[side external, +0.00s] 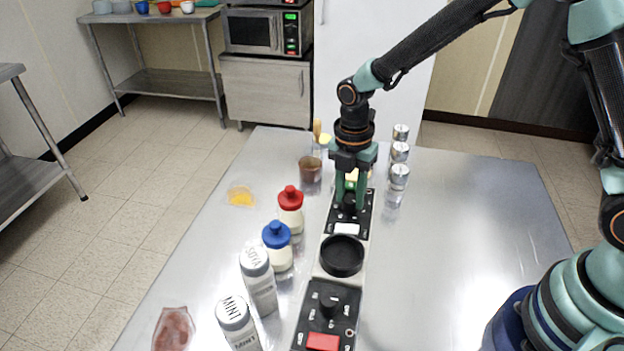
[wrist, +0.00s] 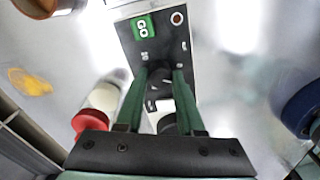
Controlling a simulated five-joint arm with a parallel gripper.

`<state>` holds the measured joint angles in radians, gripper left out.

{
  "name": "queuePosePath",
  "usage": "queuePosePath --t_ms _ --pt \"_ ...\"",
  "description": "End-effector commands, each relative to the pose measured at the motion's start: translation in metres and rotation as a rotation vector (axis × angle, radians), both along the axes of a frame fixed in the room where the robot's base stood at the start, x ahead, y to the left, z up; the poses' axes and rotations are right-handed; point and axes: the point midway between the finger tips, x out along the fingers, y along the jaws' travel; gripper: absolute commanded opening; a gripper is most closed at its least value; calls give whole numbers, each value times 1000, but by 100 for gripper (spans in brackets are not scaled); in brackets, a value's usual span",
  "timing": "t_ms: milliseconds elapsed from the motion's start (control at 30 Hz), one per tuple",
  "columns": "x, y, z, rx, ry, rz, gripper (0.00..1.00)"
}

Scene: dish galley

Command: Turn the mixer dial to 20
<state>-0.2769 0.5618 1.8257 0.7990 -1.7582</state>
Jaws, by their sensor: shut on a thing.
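A black dial (side external: 349,203) sits on the far dark control panel (side external: 338,215). My gripper (side external: 350,198) points straight down over this panel, its green fingers shut on the dial. In the wrist view my gripper (wrist: 161,80) has one finger on each side of the dial (wrist: 161,91), with a little of it showing between them. A green GO button (wrist: 143,27) and small white markings lie beyond the fingers. The dial's pointer and exact setting are hard to read. I cannot tell from the labels which panel is the mixer's.
A near panel has another black dial (side external: 328,306) and a red button (side external: 322,341). A round black dish (side external: 342,256) lies between panels. Left stand a red-capped bottle (side external: 290,211), a blue-capped bottle (side external: 278,248) and shakers (side external: 258,282). Metal-topped jars (side external: 399,176) stand right. The right tabletop is clear.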

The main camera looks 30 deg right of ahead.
Motion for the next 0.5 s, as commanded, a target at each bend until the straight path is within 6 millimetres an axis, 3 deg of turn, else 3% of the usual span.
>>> queuePosePath --t_ms 500 --pt "1 -2 1 -20 -10 -496 0"
